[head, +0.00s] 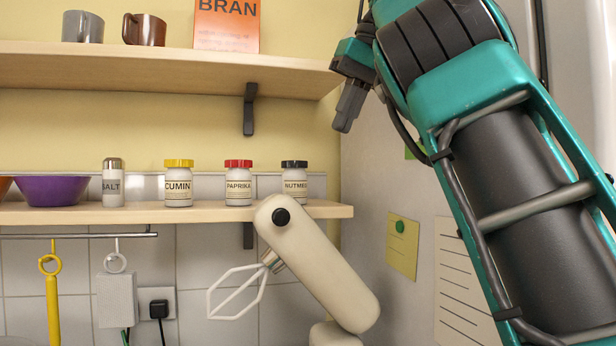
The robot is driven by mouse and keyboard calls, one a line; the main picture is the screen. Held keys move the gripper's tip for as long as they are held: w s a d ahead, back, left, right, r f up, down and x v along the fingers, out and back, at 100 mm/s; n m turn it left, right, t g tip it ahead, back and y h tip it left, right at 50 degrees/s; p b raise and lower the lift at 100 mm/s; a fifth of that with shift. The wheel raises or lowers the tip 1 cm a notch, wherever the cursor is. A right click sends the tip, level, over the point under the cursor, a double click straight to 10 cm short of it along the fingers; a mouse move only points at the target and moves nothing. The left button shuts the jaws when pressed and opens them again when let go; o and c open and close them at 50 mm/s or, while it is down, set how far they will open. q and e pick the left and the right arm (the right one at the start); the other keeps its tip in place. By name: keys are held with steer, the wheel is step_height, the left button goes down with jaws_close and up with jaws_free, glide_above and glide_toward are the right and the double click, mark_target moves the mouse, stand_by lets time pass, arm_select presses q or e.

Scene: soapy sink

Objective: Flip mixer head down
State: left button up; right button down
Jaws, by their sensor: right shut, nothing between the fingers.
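The cream mixer (322,268) stands at the lower middle of the head view. Its head is tilted up, with the black knob (281,216) near its upper end. A white beater (236,291) sticks out from the head to the left. The lower part of the mixer is cut off by the bottom edge. My right gripper (344,118) is shut and empty. It is above and to the right of the mixer head, apart from it, near the end of the upper shelf. My left gripper is not in view.
The lower shelf (120,215) holds spice jars, a salt shaker (113,182) and a purple bowl (52,190). The upper shelf (130,66) carries mugs and a BRAN box (227,24). A pale panel with notes (403,245) stands at the right. A yellow utensil (52,300) hangs at left.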

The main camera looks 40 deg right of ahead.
steer(key=x, duration=0.3)
steer(key=a+x, duration=0.1)
steer(key=x, duration=0.3)
steer(key=a+x, duration=0.1)
steer(key=x, duration=0.3)
steer(key=shift+w+a+r, duration=0.15)
steer(key=shift+r, duration=0.05)
steer(key=shift+f, duration=0.1)
